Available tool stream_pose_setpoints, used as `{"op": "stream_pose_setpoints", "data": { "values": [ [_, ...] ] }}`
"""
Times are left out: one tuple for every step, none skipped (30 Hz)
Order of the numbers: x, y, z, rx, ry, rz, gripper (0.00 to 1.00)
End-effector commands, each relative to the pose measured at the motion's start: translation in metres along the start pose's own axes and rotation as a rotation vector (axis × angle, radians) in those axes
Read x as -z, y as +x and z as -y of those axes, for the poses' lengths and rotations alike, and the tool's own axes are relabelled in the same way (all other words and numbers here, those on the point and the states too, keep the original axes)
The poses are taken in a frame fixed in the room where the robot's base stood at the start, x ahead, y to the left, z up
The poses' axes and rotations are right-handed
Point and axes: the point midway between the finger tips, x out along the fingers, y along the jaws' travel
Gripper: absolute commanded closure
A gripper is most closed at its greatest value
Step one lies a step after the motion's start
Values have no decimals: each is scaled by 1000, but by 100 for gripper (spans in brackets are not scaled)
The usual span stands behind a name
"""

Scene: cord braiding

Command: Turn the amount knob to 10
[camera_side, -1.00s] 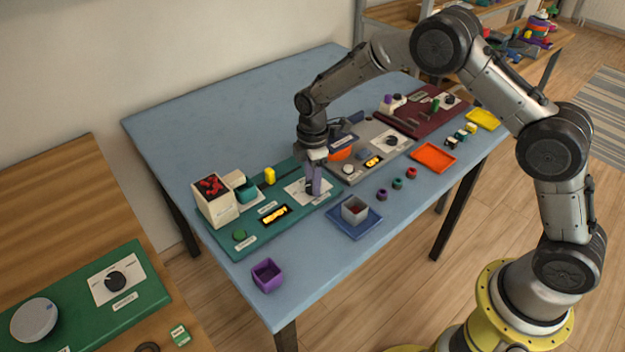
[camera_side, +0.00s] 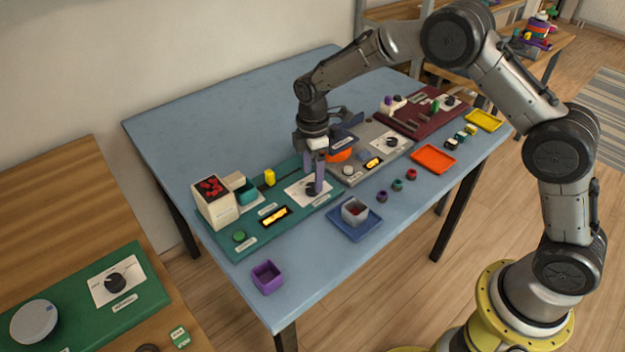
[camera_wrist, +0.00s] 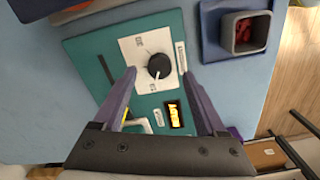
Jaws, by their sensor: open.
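A black round knob (camera_wrist: 159,66) with a pale pointer line sits on a white dial plate (camera_wrist: 140,50) on the green panel (camera_wrist: 82,48). In the wrist view the pointer aims down, slightly left. The plate's printed marks are too small to read. My gripper (camera_wrist: 158,74) is open, its two purple fingers on either side of the knob in that view. I cannot tell whether they touch it. In the side view my gripper (camera_side: 314,189) is over this dial, and a finger partly hides the knob. A lit amber display (camera_wrist: 174,115) is on the panel; its text is unreadable.
A grey box (camera_side: 355,211) on a blue tray stands close to the panel's front right. A grey panel (camera_side: 352,177) with an orange item adjoins at right. A purple box (camera_side: 267,277) is near the table's front corner. Bare table (camera_side: 215,130) lies behind.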

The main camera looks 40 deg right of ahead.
Motion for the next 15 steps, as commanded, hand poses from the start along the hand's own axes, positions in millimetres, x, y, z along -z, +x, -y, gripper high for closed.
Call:
{"op": "stream_pose_setpoints", "data": {
  "values": [
    [1,-13,-1,-6,0,-3,26],
    [1,-20,-2,-7,0,-3,26],
    [1,-29,-1,-6,0,-3,26],
    [1,-36,-1,-6,0,-3,26],
    [1,-42,-1,-6,0,-3,26],
    [1,-51,-1,-6,0,-3,26],
    [0,-57,-1,-6,0,-3,26],
    [0,-63,-1,-4,0,-2,26],
    [1,-70,-1,-5,0,-2,26],
    [0,-76,-1,-5,-1,-2,26],
    [1,-81,-1,-6,-1,-3,26],
    [0,-87,-1,-4,-1,-2,26],
    [0,-90,-1,-4,-1,-2,26],
    [0,-94,-1,-3,-1,-2,26],
    [0,-98,0,-2,-1,-1,26]
  ]
}}
